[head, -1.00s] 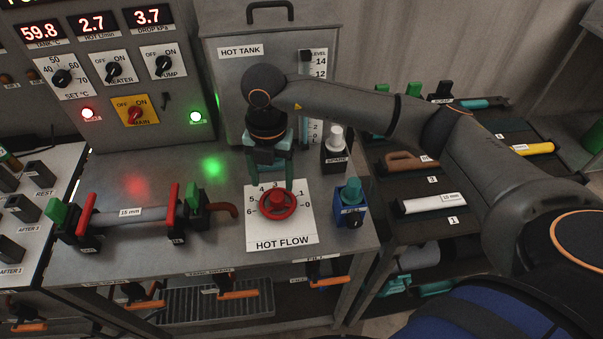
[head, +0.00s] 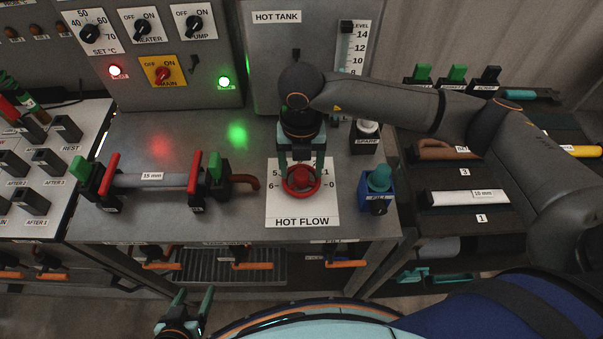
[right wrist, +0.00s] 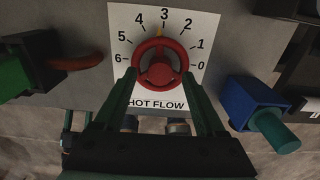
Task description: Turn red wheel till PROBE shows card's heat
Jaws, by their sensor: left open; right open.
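The red wheel (head: 300,182) sits on the white HOT FLOW plate (head: 303,222), marked 0 to 6. In the right wrist view the wheel (right wrist: 160,64) has a small yellowish mark beside it near the 3. My right gripper (head: 301,167) is open just over the wheel. Its fingers (right wrist: 161,78) stand apart on either side of the wheel's near part; I cannot tell whether they touch it. My left gripper (head: 190,298) is open and empty at the bottom, in front of the bench. No PROBE reading or readable heat card shows in the current frames.
A blue block with a teal knob (head: 379,182) stands right of the plate. The 15 mm pipe (head: 153,181) lies between red-handled clamps at left. The SPARE knob (head: 366,135) is behind, near the hot tank (head: 278,75). Bare bench (head: 190,135) lies behind the pipe.

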